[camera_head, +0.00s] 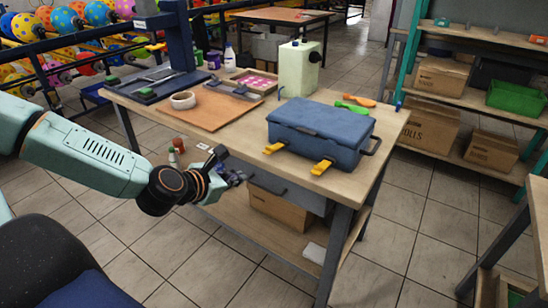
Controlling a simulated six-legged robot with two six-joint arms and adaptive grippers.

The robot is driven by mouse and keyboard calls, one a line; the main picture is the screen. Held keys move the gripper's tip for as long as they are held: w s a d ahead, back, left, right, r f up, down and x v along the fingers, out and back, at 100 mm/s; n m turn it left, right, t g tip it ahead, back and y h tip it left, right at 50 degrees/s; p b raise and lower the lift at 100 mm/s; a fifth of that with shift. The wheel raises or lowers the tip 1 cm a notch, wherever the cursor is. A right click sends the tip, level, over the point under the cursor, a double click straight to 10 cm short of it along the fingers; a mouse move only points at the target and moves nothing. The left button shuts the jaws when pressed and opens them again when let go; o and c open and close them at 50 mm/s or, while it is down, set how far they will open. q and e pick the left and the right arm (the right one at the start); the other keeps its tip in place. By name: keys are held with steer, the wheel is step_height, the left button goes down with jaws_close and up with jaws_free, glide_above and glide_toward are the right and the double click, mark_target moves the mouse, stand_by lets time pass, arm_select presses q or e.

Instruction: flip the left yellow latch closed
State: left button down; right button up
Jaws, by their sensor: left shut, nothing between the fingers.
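A blue case (318,128) with a dark handle on its right side stands on the wooden workbench (230,138). Two yellow latches are on its front side: the left yellow latch (274,148) and the right yellow latch (321,167). Both stick outward from the case near its lower front edge. My left gripper (238,178) is at the bench's front edge, to the left of and below the left latch, apart from it. It is shut and empty. My right gripper is not in view.
A tape roll (183,100) lies on a brown board left of the case. A pale green canister (298,68) stands behind the case, with green and orange tools (355,102) nearby. A drawer and cardboard box (278,208) are under the bench. Shelves stand at right.

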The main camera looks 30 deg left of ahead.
arm_select(q)
steer(key=n, duration=0.3)
steer(key=shift+w+d+r+n, duration=0.15)
steer(key=shift+w+n, duration=0.1)
steer(key=shift+n, duration=0.15)
steer(key=shift+w, duration=0.1)
